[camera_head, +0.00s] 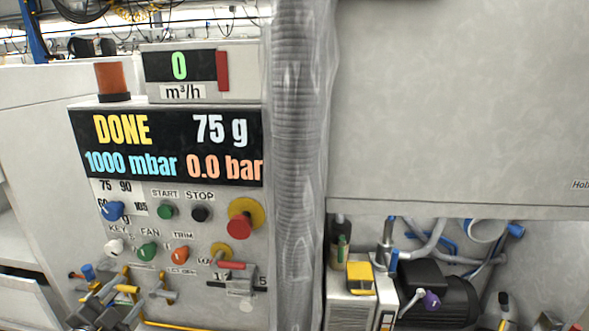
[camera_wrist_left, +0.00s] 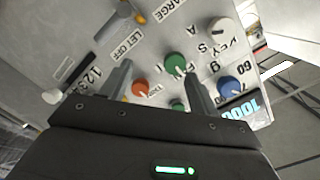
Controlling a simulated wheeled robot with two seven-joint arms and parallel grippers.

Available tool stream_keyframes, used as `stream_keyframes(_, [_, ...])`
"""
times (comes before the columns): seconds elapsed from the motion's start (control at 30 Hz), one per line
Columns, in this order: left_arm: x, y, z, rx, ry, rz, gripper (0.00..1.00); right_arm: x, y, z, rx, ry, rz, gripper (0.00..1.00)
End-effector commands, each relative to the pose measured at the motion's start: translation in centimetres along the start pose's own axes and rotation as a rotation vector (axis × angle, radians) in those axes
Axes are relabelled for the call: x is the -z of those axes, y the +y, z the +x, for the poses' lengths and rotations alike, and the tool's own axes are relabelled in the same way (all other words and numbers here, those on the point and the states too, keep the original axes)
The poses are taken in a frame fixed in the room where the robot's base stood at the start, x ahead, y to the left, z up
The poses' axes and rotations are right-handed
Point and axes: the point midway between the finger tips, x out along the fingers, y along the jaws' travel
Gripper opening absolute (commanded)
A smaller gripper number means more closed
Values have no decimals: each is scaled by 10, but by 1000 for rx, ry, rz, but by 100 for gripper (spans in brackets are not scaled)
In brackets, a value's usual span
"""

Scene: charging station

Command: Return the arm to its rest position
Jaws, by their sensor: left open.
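My left gripper (camera_head: 103,300) is low at the left in the head view, in front of the lower part of a grey control panel (camera_head: 215,285). In the left wrist view, my left gripper (camera_wrist_left: 158,72) has its two fingers apart, with nothing held between them. Beyond the fingers are an orange knob (camera_wrist_left: 140,89) and a green knob (camera_wrist_left: 175,64). I cannot tell whether a finger touches the panel. I cannot make out my right gripper in either view.
A display (camera_head: 165,145) reads DONE, 75 g, 1000 mbar and 0.0 bar. A red stop button (camera_head: 240,226) and several knobs project from the panel. A ribbed hose (camera_head: 297,150) runs vertically beside it. A motor (camera_head: 440,295) and pipes fill the lower right.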

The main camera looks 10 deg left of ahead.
Motion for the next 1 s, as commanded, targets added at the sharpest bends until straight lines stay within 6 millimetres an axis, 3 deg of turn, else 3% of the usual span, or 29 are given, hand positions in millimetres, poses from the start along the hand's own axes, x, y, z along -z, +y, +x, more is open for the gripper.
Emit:
stream_keyframes(0.13, [-22,85,-32,-148,-220,-170,61,0,1,0,-1,0,0,36])
stream_keyframes(0.2, [-28,131,-58,-235,-352,-263,61,0,1,0,-1,0,0,36])
stream_keyframes(0.3, [-31,182,-96,-340,-516,-370,61,0,1,0,-1,0,0,36])
stream_keyframes(0.4, [-28,220,-131,-426,-646,-447,61,0,2,0,-2,0,-1,36])
stream_keyframes(0.6, [-13,269,-191,-565,-848,-556,61,0,3,0,-3,-1,-1,36])
stream_keyframes(0.77, [5,298,-236,-668,-990,-626,61,0,2,0,-3,0,-1,36])
stream_keyframes(1.0, [-38,355,-215,-684,-1021,-613,61,-1,2,0,-2,-1,-1,36])
